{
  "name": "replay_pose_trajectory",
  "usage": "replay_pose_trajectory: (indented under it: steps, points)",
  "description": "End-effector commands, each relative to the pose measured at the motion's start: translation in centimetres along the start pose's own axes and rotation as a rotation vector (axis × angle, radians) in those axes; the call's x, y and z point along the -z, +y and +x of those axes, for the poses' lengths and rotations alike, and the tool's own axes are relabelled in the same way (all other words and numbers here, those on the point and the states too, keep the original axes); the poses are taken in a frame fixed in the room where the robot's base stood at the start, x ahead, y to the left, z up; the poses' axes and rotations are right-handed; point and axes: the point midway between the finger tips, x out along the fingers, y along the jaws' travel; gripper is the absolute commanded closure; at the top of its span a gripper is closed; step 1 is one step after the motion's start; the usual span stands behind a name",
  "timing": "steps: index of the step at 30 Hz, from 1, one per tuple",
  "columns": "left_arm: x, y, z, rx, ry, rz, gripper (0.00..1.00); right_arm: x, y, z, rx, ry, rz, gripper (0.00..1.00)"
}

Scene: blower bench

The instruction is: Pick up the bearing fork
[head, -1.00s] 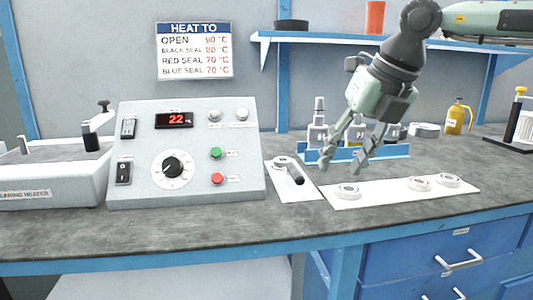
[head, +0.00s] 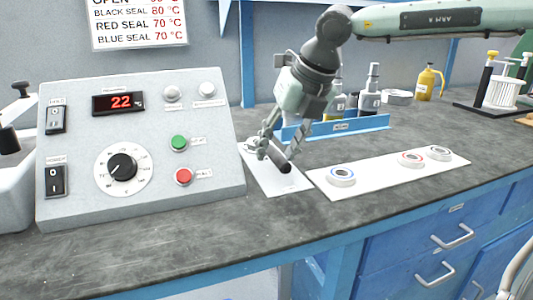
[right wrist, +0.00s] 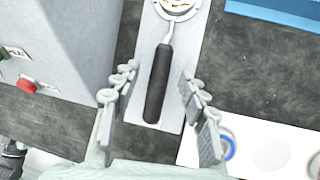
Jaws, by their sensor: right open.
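The bearing fork lies on a white mat (head: 266,183) to the right of the control box. Its black handle (right wrist: 157,84) points toward my right gripper in the right wrist view, and its round metal head (right wrist: 178,6) is cut by the top edge. My right gripper (head: 278,148) is open above the handle; in the right wrist view its fingers (right wrist: 158,85) are spread on either side of the handle, with gaps on both sides. In the head view the fingers hide part of the fork. My left gripper is not in view.
The control box (head: 140,205) with dial and buttons stands close on the left. A white strip (head: 385,180) with bearings lies right of the mat. A blue rack (head: 340,127) with bottles stands behind. The bench front is clear.

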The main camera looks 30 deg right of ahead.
Motion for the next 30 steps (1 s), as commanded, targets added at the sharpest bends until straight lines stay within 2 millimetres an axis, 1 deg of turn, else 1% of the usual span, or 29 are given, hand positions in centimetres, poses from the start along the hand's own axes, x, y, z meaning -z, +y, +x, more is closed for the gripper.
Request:
replay_pose_trajectory:
  steps: [1, 3, 9, 10, 20, 21, 30]
  points:
    - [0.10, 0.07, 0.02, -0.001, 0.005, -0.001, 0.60, 0.06, -0.01, 0.53, 0.001, 0.002, 0.000, 0.56]
    - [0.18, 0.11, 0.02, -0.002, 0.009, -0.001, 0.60, 0.03, 0.02, 0.88, -0.001, 0.001, 0.000, 0.56]
    - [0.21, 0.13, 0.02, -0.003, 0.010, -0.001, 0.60, -0.03, 0.04, 0.91, -0.001, -0.002, -0.001, 0.56]
    - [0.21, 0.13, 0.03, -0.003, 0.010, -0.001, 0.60, -0.03, 0.03, 0.91, -0.001, -0.001, 0.000, 0.58]
    - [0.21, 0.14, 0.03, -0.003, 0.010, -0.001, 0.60, -0.03, 0.03, 0.89, -0.001, -0.001, 0.000, 0.99]
    - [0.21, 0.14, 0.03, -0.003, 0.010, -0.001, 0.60, -0.03, 0.03, 0.89, -0.001, -0.001, 0.000, 1.00]
    - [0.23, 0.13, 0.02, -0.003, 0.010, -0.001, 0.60, -0.14, 0.09, 0.79, -0.002, -0.004, -0.001, 1.00]
